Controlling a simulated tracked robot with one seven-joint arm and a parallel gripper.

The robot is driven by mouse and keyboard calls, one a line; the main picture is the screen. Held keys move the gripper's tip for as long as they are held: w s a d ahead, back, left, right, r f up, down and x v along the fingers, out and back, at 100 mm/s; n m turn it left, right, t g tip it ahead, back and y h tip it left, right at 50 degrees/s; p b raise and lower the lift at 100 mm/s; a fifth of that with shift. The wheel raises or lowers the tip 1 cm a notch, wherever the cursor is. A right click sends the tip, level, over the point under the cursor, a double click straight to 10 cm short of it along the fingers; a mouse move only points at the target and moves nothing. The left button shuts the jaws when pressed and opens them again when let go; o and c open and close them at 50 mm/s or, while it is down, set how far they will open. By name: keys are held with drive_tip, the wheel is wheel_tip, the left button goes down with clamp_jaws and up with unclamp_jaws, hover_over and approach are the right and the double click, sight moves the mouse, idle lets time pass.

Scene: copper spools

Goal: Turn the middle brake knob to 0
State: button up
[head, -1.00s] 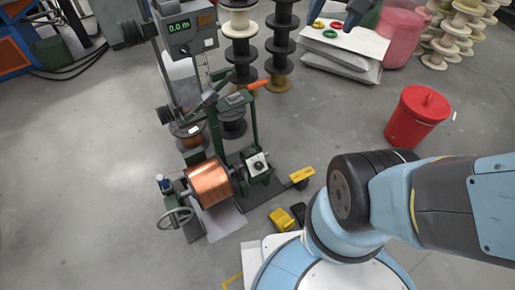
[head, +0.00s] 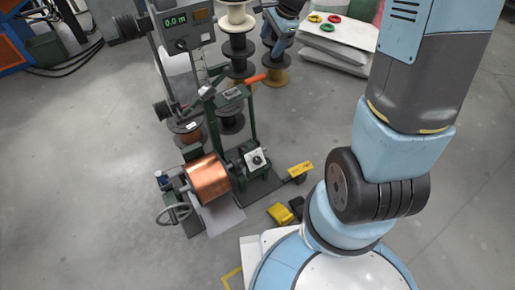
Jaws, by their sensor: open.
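A winding machine (head: 250,120) with a dark green frame stands on the floor left of my arm. A copper spool (head: 208,180) sits on its shaft. To the right of the spool, a white dial plate carries a black knob (head: 257,160), which looks like a brake knob. Its marks are too small to read, and I cannot tell whether it is the middle one. The end of my arm with my gripper (head: 276,48) is at the top middle, beyond the machine's orange lever in the picture and apart from the knob. It is open; its fingers are small and hard to make out.
A counter box (head: 187,27) with a green display is at the machine's top. A handwheel (head: 173,215) is at the front left. Black spools (head: 238,48) stand behind. Floor at left is clear.

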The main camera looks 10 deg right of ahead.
drive_tip(key=w+a+f+m, duration=0.1)
drive_tip(key=w+f+m, duration=0.35)
drive_tip(key=f, duration=0.65)
drive_tip(key=m+g+h, duration=0.1)
drive_tip(key=m+g, duration=0.3)
drive_tip(key=m, duration=1)
approach(257, 160)
drive_tip(key=shift+n, duration=0.25)
drive_tip(key=x, duration=0.9)
drive_tip(key=shift+w+d+f, duration=0.1)
drive_tip(key=shift+d+f, duration=0.05)
drive_tip(key=shift+d, duration=0.15)
drive_tip(key=c, duration=1)
drive_tip(key=shift+a, duration=0.25)
drive_tip(key=shift+c, duration=0.2)
